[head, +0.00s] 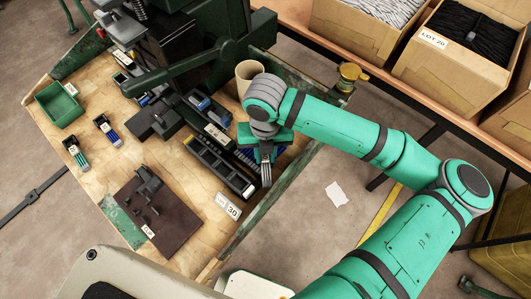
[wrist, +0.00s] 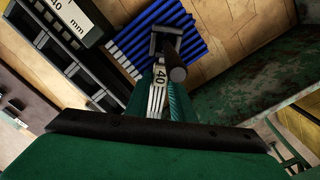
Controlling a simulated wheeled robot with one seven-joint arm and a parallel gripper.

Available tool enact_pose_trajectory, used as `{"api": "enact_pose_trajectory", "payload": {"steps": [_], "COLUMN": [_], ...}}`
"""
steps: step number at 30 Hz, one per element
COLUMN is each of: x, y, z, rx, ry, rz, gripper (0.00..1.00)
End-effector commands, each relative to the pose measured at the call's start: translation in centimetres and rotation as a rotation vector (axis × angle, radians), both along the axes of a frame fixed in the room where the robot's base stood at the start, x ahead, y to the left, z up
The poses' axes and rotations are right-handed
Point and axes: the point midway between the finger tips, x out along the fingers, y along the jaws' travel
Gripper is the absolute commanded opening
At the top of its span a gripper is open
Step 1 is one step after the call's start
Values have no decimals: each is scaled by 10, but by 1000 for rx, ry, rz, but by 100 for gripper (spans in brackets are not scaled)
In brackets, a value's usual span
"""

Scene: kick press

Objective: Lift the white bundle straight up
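The white bundle (wrist: 157,98) shows in the wrist view between the teal fingers of my gripper (wrist: 160,92). It is a small sheaf of pale rods with a "40" tag and a dark clip with a round knob. The fingers lie close on both sides of it, with no clear gap, so my gripper appears shut on it. In the head view my gripper (head: 265,150) points down over the workbench, and the pale bundle (head: 266,175) shows below it. Blue rods (wrist: 190,30) lie beside and behind the bundle. Whether its underside touches anything is hidden.
A dark slotted rack (head: 218,165) stands just left of my gripper. The press (head: 195,55) and a beige cup (head: 248,75) are behind it. A "30" card (head: 228,205) lies in front. A green bin (head: 60,103) and a brown plate (head: 155,210) are further left.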

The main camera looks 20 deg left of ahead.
Motion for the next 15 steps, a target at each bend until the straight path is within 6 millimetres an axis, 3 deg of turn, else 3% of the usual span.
{"api": "enact_pose_trajectory", "payload": {"steps": [3, 15], "x": [0, 1], "y": [0, 0], "z": [0, 17], "rx": [1, 0], "ry": [0, -1], "rz": [0, -2], "gripper": [0, 0]}}
